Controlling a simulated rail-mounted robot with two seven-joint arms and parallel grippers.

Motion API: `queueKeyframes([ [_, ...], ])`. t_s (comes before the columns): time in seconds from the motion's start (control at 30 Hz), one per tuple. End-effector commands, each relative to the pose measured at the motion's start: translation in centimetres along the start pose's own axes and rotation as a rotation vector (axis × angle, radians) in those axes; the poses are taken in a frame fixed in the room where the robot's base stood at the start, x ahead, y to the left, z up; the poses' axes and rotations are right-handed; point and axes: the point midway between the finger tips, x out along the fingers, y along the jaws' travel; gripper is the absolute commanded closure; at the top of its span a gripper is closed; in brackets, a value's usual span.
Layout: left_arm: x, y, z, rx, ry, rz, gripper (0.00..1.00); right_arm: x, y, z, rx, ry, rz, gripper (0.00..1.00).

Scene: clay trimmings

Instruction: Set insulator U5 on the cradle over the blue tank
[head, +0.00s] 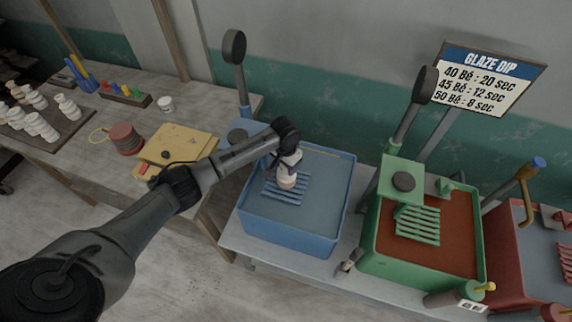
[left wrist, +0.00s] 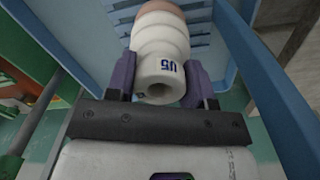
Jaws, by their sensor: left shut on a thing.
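Insulator U5 (left wrist: 160,52) is a white ribbed piece with a tan end and the mark "U5", seen close up in the left wrist view. My left gripper (left wrist: 158,82) is shut on it, one purple finger on each side. In the head view the insulator (head: 287,181) is over the blue slatted cradle (head: 289,190) in the blue tank (head: 290,238). I cannot tell whether it touches the slats. The gripper hides part of it. My right gripper is not in view.
A green tank (head: 420,268) with a green cradle stands to the right, and a red tank (head: 512,262) beyond it. A tall lever (head: 241,80) rises behind the blue tank. The bench at left holds a board (head: 45,125) with several white insulators.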

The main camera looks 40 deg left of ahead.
Motion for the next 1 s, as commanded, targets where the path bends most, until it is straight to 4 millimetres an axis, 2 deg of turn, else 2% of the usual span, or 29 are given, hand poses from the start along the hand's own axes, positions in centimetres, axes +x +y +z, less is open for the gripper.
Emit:
queueKeyframes([
  [0.23,0.1,0.0,-0.1,-0.001,0.002,0.0,1.0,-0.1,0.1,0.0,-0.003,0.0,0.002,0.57],
  [0.27,0.2,0.0,0.0,-0.001,0.0,0.0,0.5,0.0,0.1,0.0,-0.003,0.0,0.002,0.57],
  [0.5,0.2,0.0,0.0,-0.001,0.0,0.0,0.27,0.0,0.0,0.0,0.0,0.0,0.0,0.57],
  [0.8,0.0,0.0,0.0,-0.001,0.001,-0.001,0.26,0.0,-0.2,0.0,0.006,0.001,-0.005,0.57],
  [1.0,-2.6,-0.1,-0.1,-0.001,0.003,-0.001,0.26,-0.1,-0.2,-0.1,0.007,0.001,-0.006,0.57],
])
